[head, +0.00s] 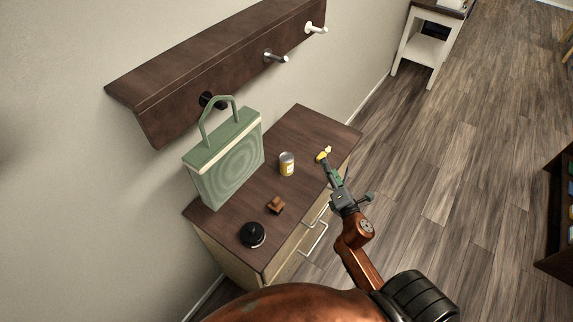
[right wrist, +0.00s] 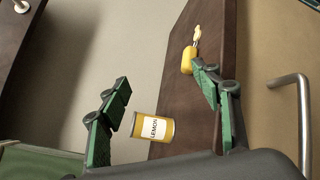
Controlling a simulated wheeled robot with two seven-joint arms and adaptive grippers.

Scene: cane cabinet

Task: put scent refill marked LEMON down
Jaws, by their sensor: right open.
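The scent refill is a small can with a yellow and white label reading LEMON in the right wrist view (right wrist: 153,128). In the head view the can (head: 287,164) stands upright on the dark cabinet top (head: 300,124), right of the green bag. My right gripper (head: 329,170) is over the right front edge of the cabinet, apart from the can and to its right. In the right wrist view the gripper's green fingers (right wrist: 160,78) are spread, with the can showing between them in the picture, touching neither. My left gripper is not in view.
A brown block (head: 275,206) and black round item (head: 252,234) lie near the front.

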